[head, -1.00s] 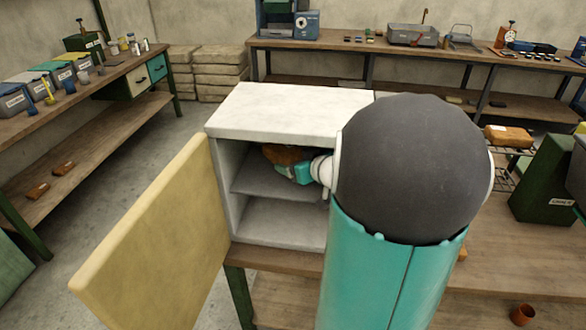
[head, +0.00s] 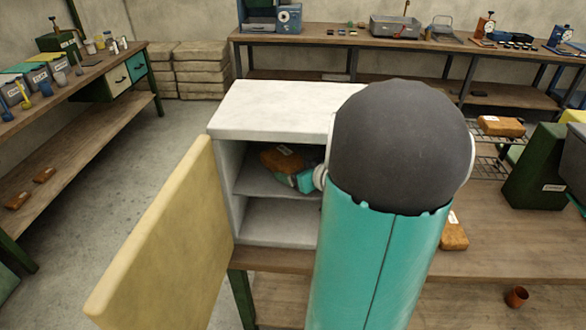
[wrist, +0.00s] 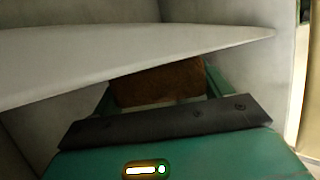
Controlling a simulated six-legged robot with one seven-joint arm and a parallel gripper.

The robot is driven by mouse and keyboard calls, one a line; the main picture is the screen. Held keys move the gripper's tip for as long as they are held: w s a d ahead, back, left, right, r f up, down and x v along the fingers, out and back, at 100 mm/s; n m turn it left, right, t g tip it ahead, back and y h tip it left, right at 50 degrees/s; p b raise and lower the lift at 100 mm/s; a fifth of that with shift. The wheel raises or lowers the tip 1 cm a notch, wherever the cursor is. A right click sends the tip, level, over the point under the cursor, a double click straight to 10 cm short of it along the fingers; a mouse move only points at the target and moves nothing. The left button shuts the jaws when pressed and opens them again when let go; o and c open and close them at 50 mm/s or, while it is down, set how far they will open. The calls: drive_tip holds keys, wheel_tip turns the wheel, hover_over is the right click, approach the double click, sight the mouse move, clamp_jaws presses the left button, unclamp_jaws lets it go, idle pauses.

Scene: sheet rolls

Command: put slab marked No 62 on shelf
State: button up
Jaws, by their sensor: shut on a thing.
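A brown-orange slab (head: 281,160) is inside the open white cabinet, just above its grey middle shelf (head: 262,183). My gripper (head: 296,178) reaches into the upper compartment and is shut on the slab. In the wrist view the slab (wrist: 160,82) sits between the green fingers, below a pale panel edge (wrist: 140,55) that covers part of the view. No marking is readable on the held slab. Whether it touches the shelf cannot be told.
The cabinet's yellow door (head: 165,235) stands open at left. Another orange slab (head: 454,232) with a white label lies on the bench, and one more (head: 501,126) lies on a wire rack (head: 488,167). A small brown cup (head: 516,297) stands at front right.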

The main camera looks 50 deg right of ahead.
drive_tip(key=shift+s+d+r, duration=0.1)
drive_tip(key=shift+s+d, duration=0.05)
drive_tip(key=shift+s, duration=0.05)
drive_tip(key=o, duration=1.3)
drive_tip(key=shift+f, duration=0.2)
drive_tip(key=shift+c, duration=0.2)
drive_tip(key=shift+s+r, duration=0.1)
drive_tip(key=shift+r, duration=0.1)
drive_tip(key=v, duration=0.7)
drive_tip(key=shift+s, duration=0.15)
